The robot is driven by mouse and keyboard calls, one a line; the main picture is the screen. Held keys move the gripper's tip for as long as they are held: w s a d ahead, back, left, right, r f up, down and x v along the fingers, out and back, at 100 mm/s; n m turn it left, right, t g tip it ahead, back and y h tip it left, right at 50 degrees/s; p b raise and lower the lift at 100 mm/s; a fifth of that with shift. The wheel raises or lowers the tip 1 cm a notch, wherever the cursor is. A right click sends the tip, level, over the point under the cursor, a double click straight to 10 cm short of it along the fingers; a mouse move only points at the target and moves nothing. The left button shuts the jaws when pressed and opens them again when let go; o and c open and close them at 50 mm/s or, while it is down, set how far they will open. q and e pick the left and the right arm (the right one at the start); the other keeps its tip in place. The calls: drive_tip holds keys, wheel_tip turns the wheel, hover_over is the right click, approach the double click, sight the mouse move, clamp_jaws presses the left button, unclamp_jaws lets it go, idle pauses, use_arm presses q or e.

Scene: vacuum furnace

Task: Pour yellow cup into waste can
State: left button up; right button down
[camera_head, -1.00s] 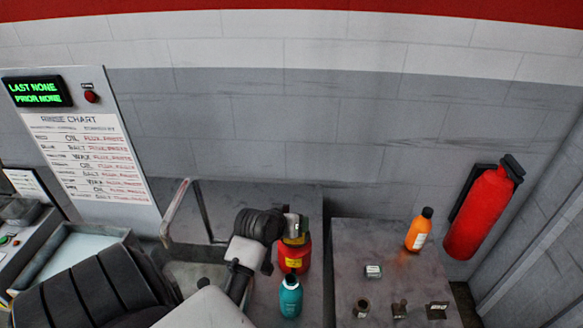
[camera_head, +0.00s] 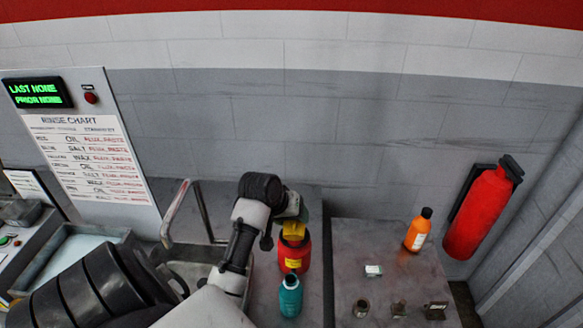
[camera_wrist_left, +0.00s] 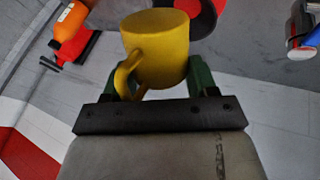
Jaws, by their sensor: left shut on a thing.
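The yellow cup (camera_head: 293,231) is in my left gripper (camera_head: 303,212), over the mouth of the red waste can (camera_head: 292,256). In the left wrist view, the yellow cup (camera_wrist_left: 157,48) sits between the green fingers of my left gripper (camera_wrist_left: 160,82), with its handle toward the left finger. The gripper is shut on it. The can's red rim and dark mouth (camera_wrist_left: 206,14) show partly behind the cup. The cup looks tilted, but its exact tilt and contents cannot be told. The right gripper is not in view.
A teal bottle (camera_head: 290,296) stands close in front of the can. A sink with a metal rail (camera_head: 175,212) lies left of the can.

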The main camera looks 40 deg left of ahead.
use_arm(q)
drive_tip(key=shift+w+a+r+g+h, duration=0.15)
drive_tip(key=shift+w+a+g+h, duration=0.2)
drive_tip(key=shift+g+h, duration=0.45)
drive_tip(key=shift+n, duration=0.3)
drive_tip(key=shift+w, duration=0.1)
idle(0.6)
